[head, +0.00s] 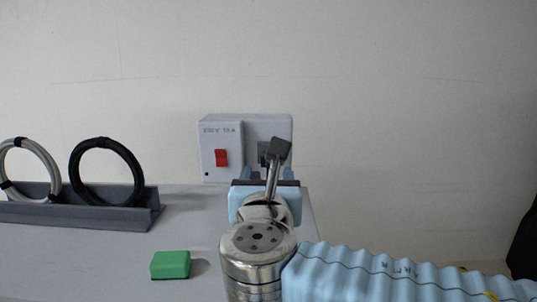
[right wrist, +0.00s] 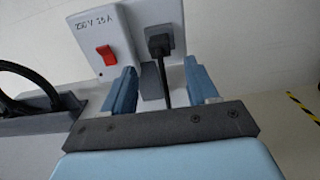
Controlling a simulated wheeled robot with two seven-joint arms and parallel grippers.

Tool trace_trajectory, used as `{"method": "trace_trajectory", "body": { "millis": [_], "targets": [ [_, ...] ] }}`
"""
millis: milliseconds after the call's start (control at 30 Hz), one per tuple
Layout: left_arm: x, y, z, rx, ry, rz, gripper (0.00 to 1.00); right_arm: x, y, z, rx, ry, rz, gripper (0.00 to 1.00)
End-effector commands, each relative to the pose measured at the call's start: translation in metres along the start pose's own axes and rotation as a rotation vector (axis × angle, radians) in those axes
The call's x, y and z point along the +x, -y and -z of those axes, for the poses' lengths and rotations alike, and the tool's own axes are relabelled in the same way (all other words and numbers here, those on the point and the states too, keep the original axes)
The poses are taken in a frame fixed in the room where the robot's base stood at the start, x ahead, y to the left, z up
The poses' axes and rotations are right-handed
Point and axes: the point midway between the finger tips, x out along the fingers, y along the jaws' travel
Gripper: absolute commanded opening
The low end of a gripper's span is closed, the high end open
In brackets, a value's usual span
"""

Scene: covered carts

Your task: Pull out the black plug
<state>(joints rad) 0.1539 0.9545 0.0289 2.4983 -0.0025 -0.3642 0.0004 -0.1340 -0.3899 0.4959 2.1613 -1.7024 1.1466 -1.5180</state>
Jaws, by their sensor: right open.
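The black plug (right wrist: 159,45) sits in the right part of a pale wall socket box (right wrist: 127,27). Its black cable (right wrist: 167,92) hangs down from it between the fingers of my right gripper (right wrist: 159,68). The gripper is open and empty, with one blue finger on each side of the cable. The fingertips are just below the plug's level in the picture, and I see no contact. My left gripper is not in view.
A red switch (head: 222,157) is on the box's left part, close to my gripper. A green block (head: 171,265) lies on the grey cart top (head: 205,212). A dark rack (head: 125,213) with a grey coil (head: 52,168) and a black coil (head: 76,170) stands at left.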

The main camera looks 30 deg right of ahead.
Motion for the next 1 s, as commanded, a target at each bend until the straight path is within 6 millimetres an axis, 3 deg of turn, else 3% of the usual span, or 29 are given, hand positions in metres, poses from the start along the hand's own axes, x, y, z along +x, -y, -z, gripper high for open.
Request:
{"method": "trace_trajectory", "body": {
  "millis": [367, 800, 1000],
  "targets": [
    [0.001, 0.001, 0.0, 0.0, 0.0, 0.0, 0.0, 0.01, 0.0, 0.001, 0.0, -0.003, 0.001, 0.58],
    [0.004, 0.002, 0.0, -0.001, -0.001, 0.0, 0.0, 0.07, 0.0, 0.001, -0.001, -0.002, 0.001, 0.58],
    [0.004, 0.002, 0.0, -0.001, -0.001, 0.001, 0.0, 0.086, 0.0, 0.001, 0.0, -0.002, 0.0, 0.58]
  ]
}}
